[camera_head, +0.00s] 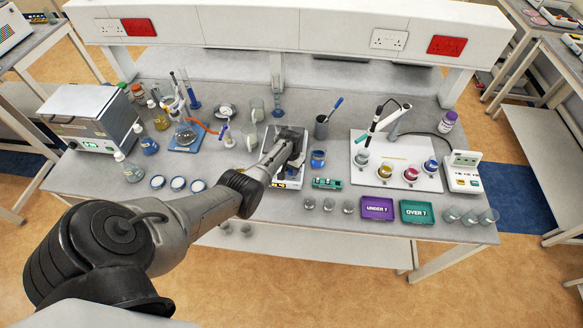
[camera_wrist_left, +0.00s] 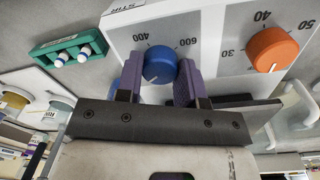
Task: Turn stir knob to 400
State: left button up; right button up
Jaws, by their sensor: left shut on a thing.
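The stirrer hotplate (camera_head: 303,146) stands mid-bench in the head view, largely covered by my left arm. In the left wrist view its pale front panel (camera_wrist_left: 217,22) carries a blue knob (camera_wrist_left: 160,62) and an orange knob (camera_wrist_left: 272,49). In the head view the gripper (camera_head: 283,163) is at the hotplate. My right gripper is not in view.
A green rack (camera_head: 327,183) with small vials sits just right of the hotplate. A blue-labelled jar (camera_head: 318,159) and a dark pen cup (camera_head: 321,127) stand nearby. Purple (camera_head: 377,208) and green (camera_head: 417,212) trays and several glass beakers line the front edge.

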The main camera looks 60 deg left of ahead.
pick_arm(q)
jog(key=m, duration=0.5)
jog(key=shift+m, duration=0.3)
jog(key=m, duration=0.4)
jog(key=shift+m, duration=0.3)
jog(key=m+b, duration=0.1)
jog(key=m, duration=0.4)
jog(key=shift+g, duration=0.3)
jog(key=shift+d+m+b, duration=0.15)
jog(key=shift+m+b, duration=0.25)
jog(key=shift+m, duration=2.1)
jog(key=o, duration=0.9)
jog(key=shift+o, duration=0.2)
jog(key=shift+r, duration=0.1)
